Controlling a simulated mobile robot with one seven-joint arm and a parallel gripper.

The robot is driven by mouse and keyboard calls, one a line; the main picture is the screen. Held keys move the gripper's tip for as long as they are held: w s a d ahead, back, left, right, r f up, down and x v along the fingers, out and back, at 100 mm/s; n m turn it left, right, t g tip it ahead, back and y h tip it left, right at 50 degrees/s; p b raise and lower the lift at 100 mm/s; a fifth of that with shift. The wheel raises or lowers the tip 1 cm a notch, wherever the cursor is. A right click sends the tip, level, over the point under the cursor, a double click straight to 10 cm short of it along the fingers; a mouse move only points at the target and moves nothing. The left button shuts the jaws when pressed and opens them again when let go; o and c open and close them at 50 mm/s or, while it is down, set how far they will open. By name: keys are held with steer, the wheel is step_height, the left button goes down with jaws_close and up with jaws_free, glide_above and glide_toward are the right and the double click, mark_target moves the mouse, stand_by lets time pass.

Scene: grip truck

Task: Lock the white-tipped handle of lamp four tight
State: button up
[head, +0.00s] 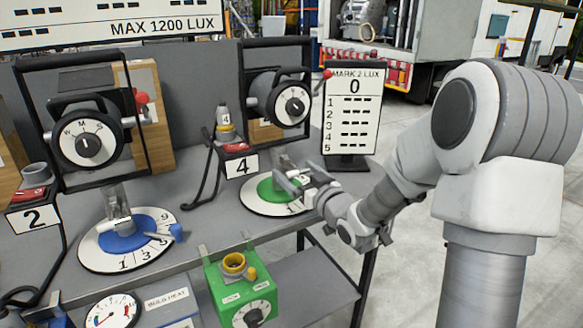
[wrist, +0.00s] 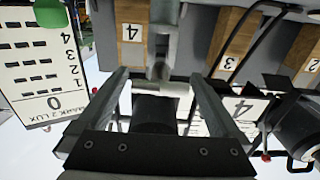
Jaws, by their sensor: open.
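Lamp four (head: 291,104) hangs in a black yoke at the back of the bench, behind the "4" card (head: 241,165). Its grey post rises from a white dial plate with a green disc (head: 267,189). My gripper (head: 297,178) is beside the post, over the right part of this dial. In the wrist view, my gripper (wrist: 159,77) has its fingers spread. A pale, white-ended bar (wrist: 174,89) lies across between them in front of the grey post (wrist: 162,60); it looks like the handle. I cannot tell whether a finger touches it.
The lux board (head: 352,110) stands close to the right of lamp four. Lamp two (head: 88,145) with its blue dial (head: 130,232) is at the left. A black cable runs left of lamp four.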

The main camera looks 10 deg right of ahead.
steer(key=shift+x, duration=1.4)
steer(key=shift+s, duration=0.1)
steer(key=c, duration=1.3)
steer(key=shift+f, duration=0.1)
